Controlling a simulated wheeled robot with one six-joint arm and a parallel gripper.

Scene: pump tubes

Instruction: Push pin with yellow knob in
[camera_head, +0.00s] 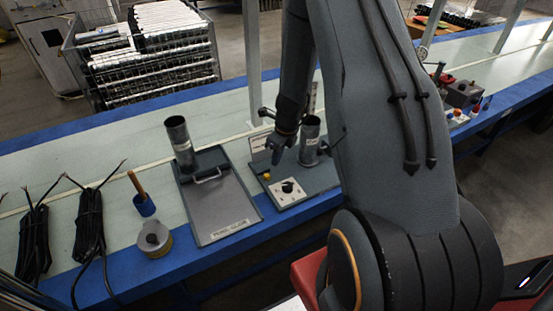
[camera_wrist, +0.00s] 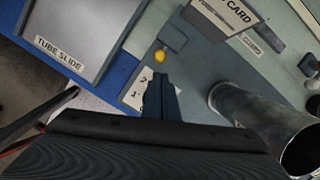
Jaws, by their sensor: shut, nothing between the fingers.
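The yellow knob (camera_head: 266,176) of the pin sits near the left edge of a grey fixture plate (camera_head: 323,178), beside a white dial plate (camera_head: 292,200) with a black knob. In the wrist view the yellow knob (camera_wrist: 160,57) is just beyond my fingertips, on a small grey block. My gripper (camera_head: 277,158) is shut and empty, pointing down above the plate near the yellow knob. In the wrist view my gripper (camera_wrist: 158,77) appears slightly apart from the knob. The pin's shaft is hidden, so its depth cannot be told.
A metal tube (camera_head: 310,138) stands upright on the fixture, right of my gripper. A white card holder (camera_head: 259,142) is behind the knob. Left is the tube slide plate (camera_head: 225,205) with another tube (camera_head: 180,142). Black cable bundles (camera_head: 90,225) lie further left on the bench.

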